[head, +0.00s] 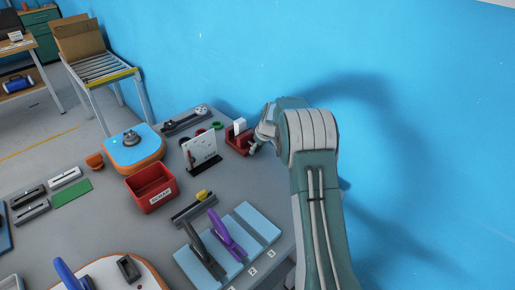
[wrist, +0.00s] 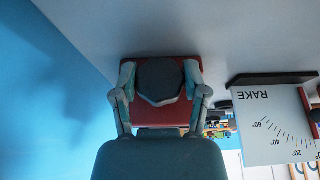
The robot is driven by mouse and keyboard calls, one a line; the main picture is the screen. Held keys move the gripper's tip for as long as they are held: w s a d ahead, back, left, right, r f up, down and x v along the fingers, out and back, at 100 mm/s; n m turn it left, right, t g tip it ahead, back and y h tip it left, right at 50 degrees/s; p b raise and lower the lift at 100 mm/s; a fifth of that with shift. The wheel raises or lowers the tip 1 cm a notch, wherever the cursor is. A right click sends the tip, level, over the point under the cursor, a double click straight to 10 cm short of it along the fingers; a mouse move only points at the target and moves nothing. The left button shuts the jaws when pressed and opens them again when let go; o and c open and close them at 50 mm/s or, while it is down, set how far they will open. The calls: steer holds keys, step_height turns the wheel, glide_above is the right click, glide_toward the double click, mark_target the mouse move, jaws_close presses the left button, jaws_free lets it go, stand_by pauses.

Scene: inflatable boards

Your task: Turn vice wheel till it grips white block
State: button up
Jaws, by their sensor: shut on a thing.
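The red vice (head: 236,147) stands at the far right of the bench, near the blue wall. The white block (head: 239,126) stands upright at the vice; whether the jaws touch it I cannot tell. My gripper (head: 256,142) reaches the vice's right side. In the wrist view, my gripper (wrist: 160,76) has one finger on each side of the dark, many-sided vice wheel (wrist: 158,84) and is shut on it. The red vice body (wrist: 166,63) shows behind the wheel. The white block is not visible there, and the wheel is hidden in the head view.
A white RAKE scale board (head: 200,150) stands just left of the vice; it also shows close by in the wrist view (wrist: 272,125). A red SCRAP bin (head: 151,188), an orange-and-blue pad (head: 133,152) and purple- and black-handled tools lie further left and nearer.

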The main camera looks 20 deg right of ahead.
steer(key=shift+w+r, duration=0.2)
steer(key=shift+r, duration=0.1)
steer(key=o, duration=1.1)
steer(key=shift+o, duration=0.2)
steer(key=shift+f, duration=0.15)
steer(key=v, duration=1.1)
steer(key=shift+s+r, duration=0.3)
steer(key=shift+r, duration=0.05)
